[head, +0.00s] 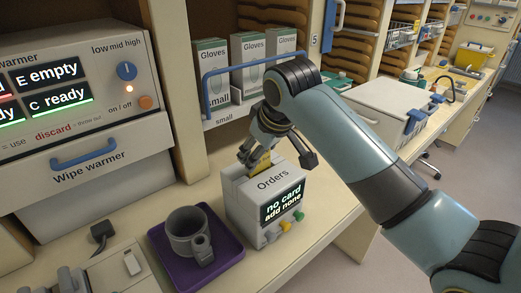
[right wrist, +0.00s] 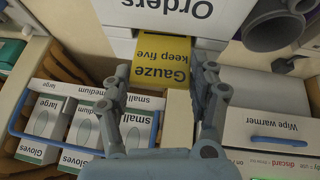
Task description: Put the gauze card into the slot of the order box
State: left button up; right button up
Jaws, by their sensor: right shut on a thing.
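The white order box (head: 243,207) stands on the counter, marked "Orders", with a screen reading "no card, add none". My right gripper (head: 278,157) is over the back of the box top, pointing down. It is shut on the yellow gauze card (head: 259,162), marked "Gauze keep five". In the right wrist view the card (right wrist: 163,62) lies between the fingers of my right gripper (right wrist: 164,70), its far edge at the white box (right wrist: 117,13). The slot is covered by the card and gripper, so I cannot tell whether the card's edge is inside. My left gripper is out of view.
A purple tray (head: 163,246) with a grey mug (head: 187,234) is close left of the box. The wipe warmer (head: 90,185) stands at the left. Glove boxes (head: 212,75) behind a blue rail (head: 205,99) are at the back. A narrow strip of counter is free right of the box.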

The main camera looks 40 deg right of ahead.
jog(key=shift+f, duration=0.55)
dwell(0.8)
jog(key=o, duration=1)
jog(key=v, duration=1.2)
